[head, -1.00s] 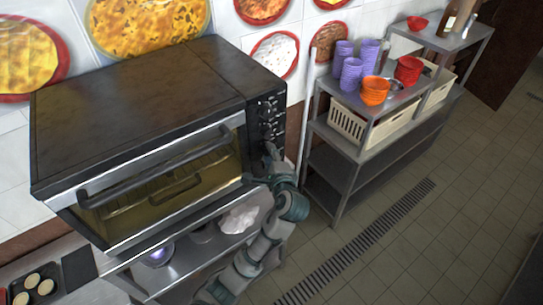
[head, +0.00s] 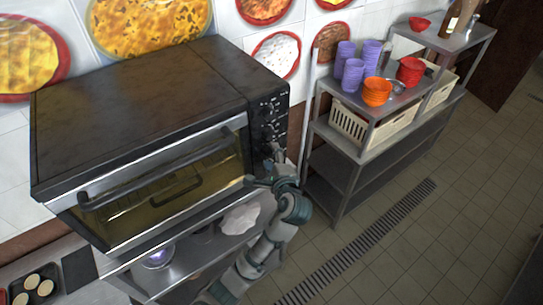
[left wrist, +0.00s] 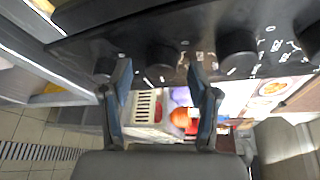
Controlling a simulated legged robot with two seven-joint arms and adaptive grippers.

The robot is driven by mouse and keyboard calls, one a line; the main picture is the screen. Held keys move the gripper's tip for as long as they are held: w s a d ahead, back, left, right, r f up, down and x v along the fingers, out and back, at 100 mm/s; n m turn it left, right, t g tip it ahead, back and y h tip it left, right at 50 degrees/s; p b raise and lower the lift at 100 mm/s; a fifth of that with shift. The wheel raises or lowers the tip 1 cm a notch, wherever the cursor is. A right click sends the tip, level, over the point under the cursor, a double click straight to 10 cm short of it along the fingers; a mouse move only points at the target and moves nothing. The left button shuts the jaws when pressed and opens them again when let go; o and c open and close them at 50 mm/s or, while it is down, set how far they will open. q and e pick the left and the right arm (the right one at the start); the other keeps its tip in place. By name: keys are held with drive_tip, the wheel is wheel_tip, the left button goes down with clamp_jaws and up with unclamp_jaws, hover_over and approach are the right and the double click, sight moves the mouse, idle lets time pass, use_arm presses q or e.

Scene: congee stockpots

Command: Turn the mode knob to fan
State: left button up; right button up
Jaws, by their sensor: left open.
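The black oven (head: 150,105) has a control panel with a column of dark knobs (head: 269,125) at its right front. I cannot read which one is the mode knob. My left gripper (head: 264,168) is at the lower part of this panel, its fingers spread. In the left wrist view, the two fingers of my left gripper (left wrist: 161,84) are apart and point at the panel. One round knob (left wrist: 162,57) shows just beyond the gap between them, with another knob (left wrist: 237,50) to its right and one (left wrist: 105,65) by the left finger. Contact cannot be told. My right gripper is not in view.
The oven door handle (head: 140,190) juts out left of my gripper. A metal shelf (head: 190,262) with a white item (head: 240,218) is below. A steel rack (head: 345,165) with cups, bowls and crates stands to the right. Tiled floor (head: 420,235) is free in front.

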use_arm(q)
drive_tip(key=v, duration=0.6)
drive_tip(key=shift+s+d, duration=0.2)
drive_tip(key=shift+s, duration=0.05)
drive_tip(key=shift+a, duration=0.1)
